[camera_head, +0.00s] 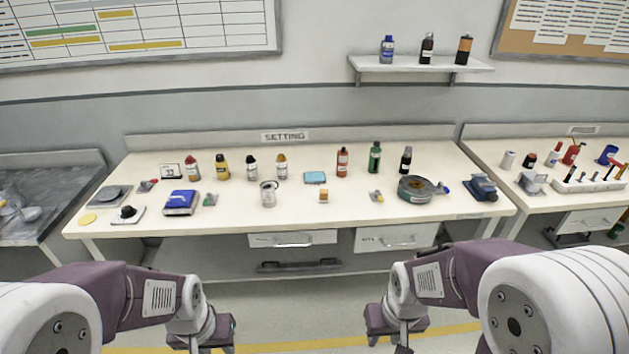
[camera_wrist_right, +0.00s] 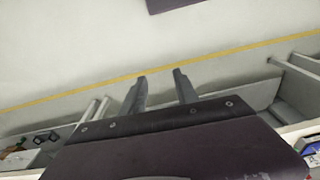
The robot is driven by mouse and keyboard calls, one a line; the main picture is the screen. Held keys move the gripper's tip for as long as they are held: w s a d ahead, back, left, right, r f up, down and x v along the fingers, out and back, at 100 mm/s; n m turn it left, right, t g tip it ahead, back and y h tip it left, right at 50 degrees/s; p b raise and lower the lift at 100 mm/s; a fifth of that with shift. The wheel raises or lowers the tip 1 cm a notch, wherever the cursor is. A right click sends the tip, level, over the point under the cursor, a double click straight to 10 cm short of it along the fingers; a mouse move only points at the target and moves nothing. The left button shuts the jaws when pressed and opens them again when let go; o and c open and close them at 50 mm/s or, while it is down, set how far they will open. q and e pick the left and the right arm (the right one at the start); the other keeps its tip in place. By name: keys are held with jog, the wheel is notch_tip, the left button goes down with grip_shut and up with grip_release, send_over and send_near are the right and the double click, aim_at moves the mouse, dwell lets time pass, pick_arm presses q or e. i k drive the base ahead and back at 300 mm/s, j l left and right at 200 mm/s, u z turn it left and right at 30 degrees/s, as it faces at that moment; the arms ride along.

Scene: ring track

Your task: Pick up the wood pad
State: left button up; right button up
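A small wood-coloured block (camera_head: 323,196), which looks like the wood pad, sits near the front middle of the white table (camera_head: 345,218). My right gripper (camera_head: 403,342) hangs low in front of the table, apart from everything. In the right wrist view its two fingers (camera_wrist_right: 160,76) are spread with nothing between them. My left gripper (camera_head: 212,346) is also low in front of the table, its fingertips cut off by the frame's edge.
A blue box (camera_head: 180,203), a metal cup (camera_head: 268,194), a light blue pad (camera_head: 315,177) and a grey-green round tin (camera_head: 415,189) stand on the table. Several bottles line the back. Drawers with handles (camera_head: 293,240) are under the front edge. The floor before it is clear.

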aim_at(324, 198)
jog(key=i+l+u, duration=0.35)
jog(key=i, duration=0.25)
jog(key=i+l+u, duration=0.35)
jog(key=i, duration=0.2)
jog(key=i+l+u, duration=0.35)
jog(key=l, duration=0.3)
jog(key=i, duration=0.1)
